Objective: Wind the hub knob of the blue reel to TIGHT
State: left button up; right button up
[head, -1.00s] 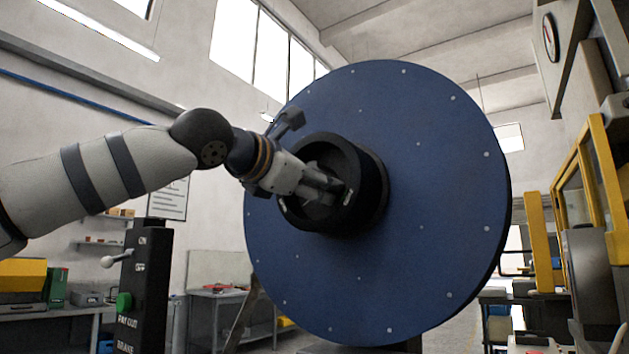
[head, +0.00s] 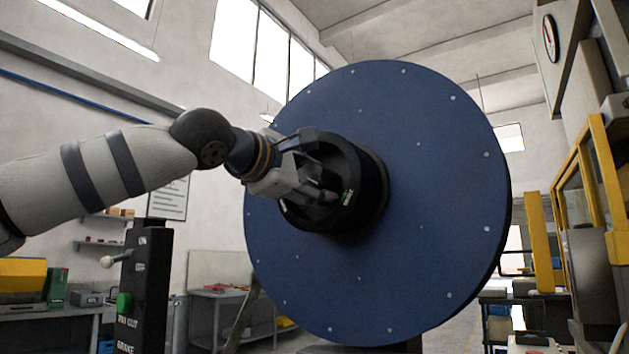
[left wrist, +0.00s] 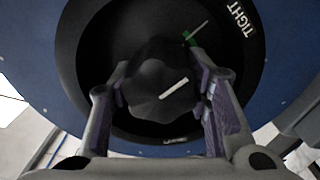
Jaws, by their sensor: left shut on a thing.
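The blue reel (head: 430,230) stands upright in the head view, with a black hub ring (head: 367,190) sticking out at its middle. My left gripper (head: 322,192) reaches into the ring from the left. In the left wrist view its fingers (left wrist: 163,95) are shut on the dark lobed hub knob (left wrist: 150,75), one on each side. A white line on the knob slants slightly up to the right. The word TIGHT (left wrist: 240,19) is on the ring at upper right, with a green mark (left wrist: 189,38) and thin white line nearby. Lettering at the ring's bottom is unreadable. My right gripper is not in view.
A black control post (head: 146,285) with a green button and a lever stands at lower left. Workbenches (head: 232,315) stand behind. A yellow-framed machine (head: 590,200) is at the right. The space in front of the reel's right side is clear.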

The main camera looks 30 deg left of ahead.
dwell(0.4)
pick_arm(q)
jog(key=o, duration=1.2)
jog(key=shift+c, duration=0.2)
jog(key=s+a, duration=0.1)
jog(key=s, duration=1.1)
jog(key=shift+a, duration=0.35)
